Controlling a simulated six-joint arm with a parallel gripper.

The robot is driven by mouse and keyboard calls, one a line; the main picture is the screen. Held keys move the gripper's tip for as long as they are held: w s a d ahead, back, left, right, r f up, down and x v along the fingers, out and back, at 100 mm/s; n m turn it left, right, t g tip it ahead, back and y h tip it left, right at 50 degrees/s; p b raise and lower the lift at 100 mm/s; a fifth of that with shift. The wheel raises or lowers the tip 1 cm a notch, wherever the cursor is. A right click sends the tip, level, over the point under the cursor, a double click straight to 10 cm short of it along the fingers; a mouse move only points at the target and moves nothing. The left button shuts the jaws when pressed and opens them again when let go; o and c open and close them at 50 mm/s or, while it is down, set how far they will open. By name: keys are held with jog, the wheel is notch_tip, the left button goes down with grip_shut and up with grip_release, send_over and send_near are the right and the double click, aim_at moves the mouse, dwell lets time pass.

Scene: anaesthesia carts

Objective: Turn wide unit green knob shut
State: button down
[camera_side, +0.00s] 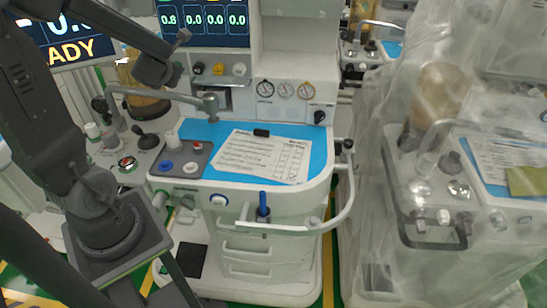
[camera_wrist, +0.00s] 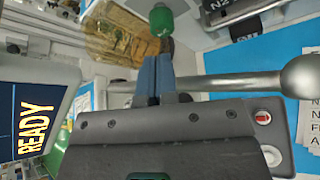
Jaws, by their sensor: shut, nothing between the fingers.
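The green knob (camera_wrist: 162,20) shows at the top of the wrist view, on a short dark stem.
A grey metal bar with a round end (camera_wrist: 300,78) runs close beside my fingers; it also shows in the side view (camera_side: 210,103). Yellow (camera_side: 219,69) and white (camera_side: 239,69) knobs sit on the front panel. A clipboard sheet (camera_side: 264,156) lies on the blue top. A plastic-draped cart (camera_side: 460,190) stands right.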

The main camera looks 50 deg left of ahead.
jog(key=w+a, duration=0.4)
jog(key=shift+w+a, duration=0.15)
jog(key=shift+w, duration=0.05)
dwell(0.6)
jog(key=shift+w+d+f, duration=0.2)
dwell(0.7)
jog(key=shift+w+r, duration=0.2)
jog(key=shift+r, duration=0.15)
jog(key=shift+s+d, duration=2.15)
jog(key=shift+s, duration=0.1)
